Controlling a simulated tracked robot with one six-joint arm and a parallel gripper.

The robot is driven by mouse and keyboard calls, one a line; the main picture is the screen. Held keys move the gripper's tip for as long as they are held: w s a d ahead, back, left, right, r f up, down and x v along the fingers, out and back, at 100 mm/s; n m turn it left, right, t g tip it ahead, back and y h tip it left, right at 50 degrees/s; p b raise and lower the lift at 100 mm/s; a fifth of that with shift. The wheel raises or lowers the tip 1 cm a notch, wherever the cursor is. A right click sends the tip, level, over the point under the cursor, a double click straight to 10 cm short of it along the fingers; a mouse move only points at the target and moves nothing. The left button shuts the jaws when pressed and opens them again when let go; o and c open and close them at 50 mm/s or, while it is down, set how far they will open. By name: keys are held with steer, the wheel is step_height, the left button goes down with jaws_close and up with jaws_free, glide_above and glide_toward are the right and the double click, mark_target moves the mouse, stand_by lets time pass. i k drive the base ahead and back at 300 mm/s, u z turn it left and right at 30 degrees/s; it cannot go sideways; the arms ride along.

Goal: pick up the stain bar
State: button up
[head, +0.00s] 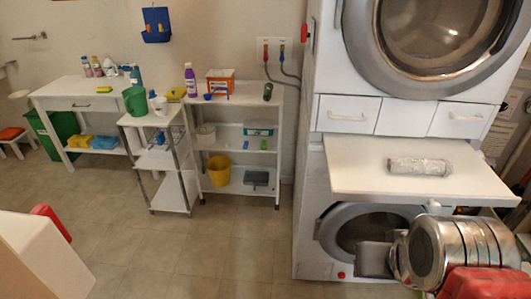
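I cannot tell for sure which thing is the stain bar. Small bar-like things are a green piece (263,144) and a blue piece (247,143) on the middle shelf of the white shelf unit, and a yellow-green piece (104,89) on the white table at left. My arm shows at lower right, in front of the lower machine, far from all of these. My gripper (376,259) seems to be the grey part at its end; its fingers are not clear, and I see nothing held.
A whitish roll lies (420,166) on the pull-out board (350,165) between the stacked machines, just above my arm. A white trolley (172,188) carries a green bucket (135,100). A yellow bucket (219,168) stands on the low shelf. The middle floor is clear.

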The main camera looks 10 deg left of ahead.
mark_target(264, 143)
steer(key=k, duration=0.2)
steer(key=u, duration=0.5)
steer(key=i, duration=1.3)
steer(key=u, duration=0.7)
steer(key=i, duration=2.25)
steer(key=z, duration=0.1)
